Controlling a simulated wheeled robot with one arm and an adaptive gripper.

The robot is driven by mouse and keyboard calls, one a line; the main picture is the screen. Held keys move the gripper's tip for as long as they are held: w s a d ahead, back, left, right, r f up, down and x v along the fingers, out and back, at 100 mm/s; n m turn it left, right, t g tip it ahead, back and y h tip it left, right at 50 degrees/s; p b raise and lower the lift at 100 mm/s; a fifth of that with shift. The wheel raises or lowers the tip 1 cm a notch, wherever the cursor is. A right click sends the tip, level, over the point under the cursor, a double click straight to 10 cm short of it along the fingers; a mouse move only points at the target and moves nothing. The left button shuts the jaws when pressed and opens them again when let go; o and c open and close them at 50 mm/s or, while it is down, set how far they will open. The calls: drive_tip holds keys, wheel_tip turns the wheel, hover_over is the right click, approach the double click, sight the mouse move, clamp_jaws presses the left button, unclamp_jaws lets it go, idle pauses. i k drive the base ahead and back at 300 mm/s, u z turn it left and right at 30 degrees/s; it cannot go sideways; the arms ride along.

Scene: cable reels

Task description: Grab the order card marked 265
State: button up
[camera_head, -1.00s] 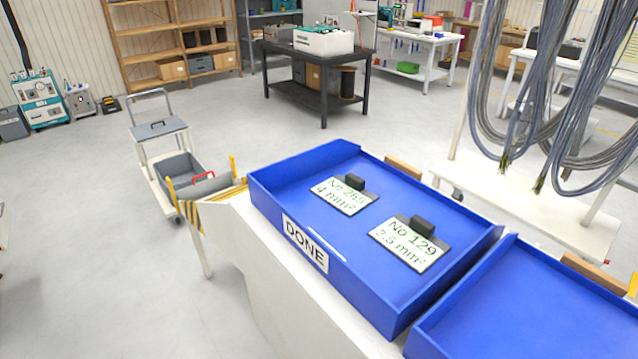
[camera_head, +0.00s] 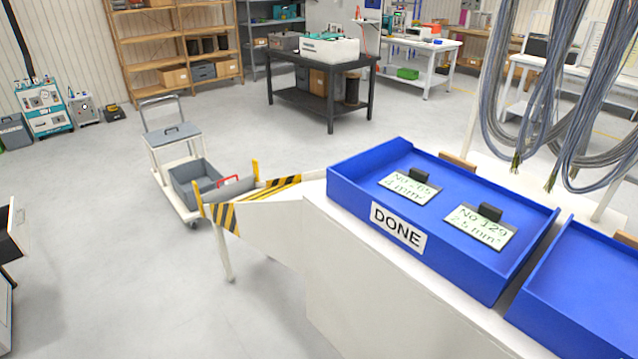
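The order card marked No 265, 4 mm² (camera_head: 408,188) lies flat in the blue tray labelled DONE (camera_head: 352,199), toward its left side. It is a white card with green print and a dark block at its back edge. A second card marked No 129, 2.5 mm² (camera_head: 479,227) lies to its right in the same tray, apart from it. My gripper is not in view.
A second blue tray (camera_head: 580,285) stands right of the DONE tray on the white bench (camera_head: 365,290). A yellow-black striped edge (camera_head: 265,191) marks the bench's left end. A trolley (camera_head: 172,150) stands beyond it. Cable bundles (camera_head: 570,110) hang at the right.

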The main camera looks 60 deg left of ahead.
sight(413, 185)
drive_tip(key=u, duration=1.9)
